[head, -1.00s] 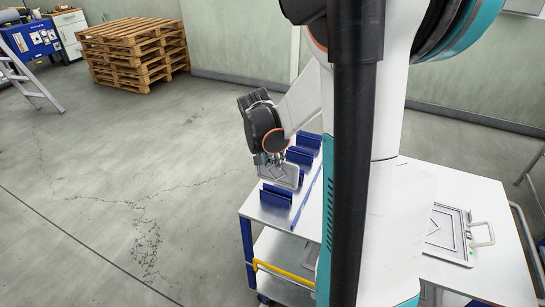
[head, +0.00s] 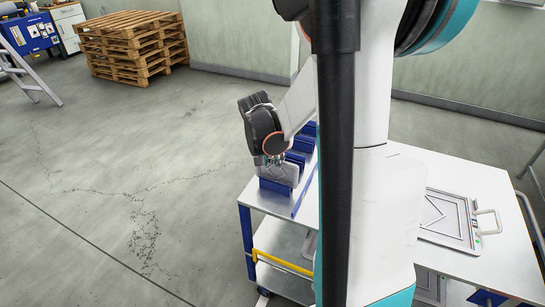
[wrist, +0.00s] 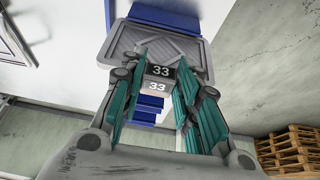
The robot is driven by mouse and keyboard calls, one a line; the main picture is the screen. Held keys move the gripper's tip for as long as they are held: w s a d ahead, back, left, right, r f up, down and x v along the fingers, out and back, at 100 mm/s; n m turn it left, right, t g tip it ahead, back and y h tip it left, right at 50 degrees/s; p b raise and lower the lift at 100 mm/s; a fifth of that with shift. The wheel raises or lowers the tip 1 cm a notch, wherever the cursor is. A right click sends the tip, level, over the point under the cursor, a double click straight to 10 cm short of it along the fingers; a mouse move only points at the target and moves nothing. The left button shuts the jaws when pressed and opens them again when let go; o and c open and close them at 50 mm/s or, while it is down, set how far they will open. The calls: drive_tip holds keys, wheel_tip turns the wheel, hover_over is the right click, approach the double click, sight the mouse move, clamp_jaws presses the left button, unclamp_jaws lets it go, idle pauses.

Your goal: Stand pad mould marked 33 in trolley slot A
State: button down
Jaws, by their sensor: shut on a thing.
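The grey pad mould (wrist: 195,55) has two labels reading 33 in the wrist view. My gripper (wrist: 160,75) is shut on its handle side, with teal fingers on both sides of the labels. In the head view my gripper (head: 270,160) holds the mould (head: 284,173) from above, roughly upright, at the nearest blue slot holder (head: 275,188) on the trolley (head: 265,205). The mould's lower edge is hidden by the holder, so I cannot tell whether it rests on the bottom. Slot letters are not legible.
More blue slot holders (head: 305,140) stand behind, partly hidden by my arm. Another framed plate with a handle (head: 450,222) lies flat on the white table top at right. A yellow bar (head: 283,262) runs along the trolley's near side. Floor to the left is free.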

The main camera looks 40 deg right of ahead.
drive_tip(key=shift+f+b, duration=1.15)
drive_tip(key=shift+f, duration=0.45)
drive_tip(key=c, duration=1.1)
unclamp_jaws()
drive_tip(key=v, duration=1.2)
drive_tip(key=shift+s, duration=0.1)
